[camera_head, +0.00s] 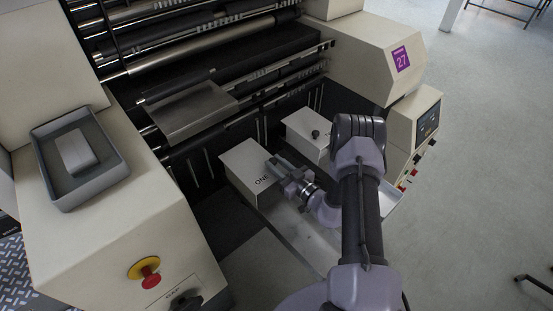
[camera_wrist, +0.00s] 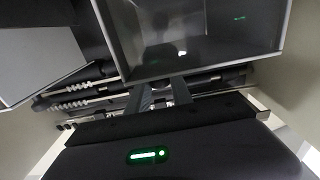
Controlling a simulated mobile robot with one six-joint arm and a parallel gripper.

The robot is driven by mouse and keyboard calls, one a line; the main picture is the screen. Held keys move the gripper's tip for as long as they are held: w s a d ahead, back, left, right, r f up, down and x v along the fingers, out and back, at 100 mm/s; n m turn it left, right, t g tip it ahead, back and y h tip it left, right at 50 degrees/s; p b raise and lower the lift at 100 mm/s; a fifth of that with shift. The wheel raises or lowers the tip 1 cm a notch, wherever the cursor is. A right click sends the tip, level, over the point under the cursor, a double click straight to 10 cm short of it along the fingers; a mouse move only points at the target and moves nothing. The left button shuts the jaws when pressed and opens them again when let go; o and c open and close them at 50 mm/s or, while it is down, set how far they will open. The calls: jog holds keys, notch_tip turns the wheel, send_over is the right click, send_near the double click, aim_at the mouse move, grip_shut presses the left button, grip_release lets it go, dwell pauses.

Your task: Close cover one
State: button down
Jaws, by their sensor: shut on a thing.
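Cover one (camera_head: 243,160) is a pale box-shaped cover marked "ONE", low at the front of the machine. My gripper (camera_head: 275,166) is at its right side, by the lettering, and is shut on it. The exact part held is hidden by the fingers. In the wrist view the fingers (camera_wrist: 163,92) reach up to the lower edge of a grey-framed dark panel (camera_wrist: 190,68), which seems to be the cover seen close up. I cannot tell how far the cover stands open.
A grey tray (camera_head: 112,181) with a white block (camera_head: 75,150) lies at left, above a red emergency button (camera_head: 150,278). Open floor (camera_head: 480,140) is at right.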

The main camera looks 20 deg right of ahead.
jog(key=shift+d+f, duration=0.1)
jog(key=shift+f, duration=0.05)
dwell(0.3)
jog(key=c, duration=1.2)
grip_release()
jog(key=shift+d, duration=0.1)
jog(key=shift+o, duration=0.2)
jog(key=p+v, duration=0.1)
jog(key=v, duration=1.6)
jog(key=shift+s, duration=0.2)
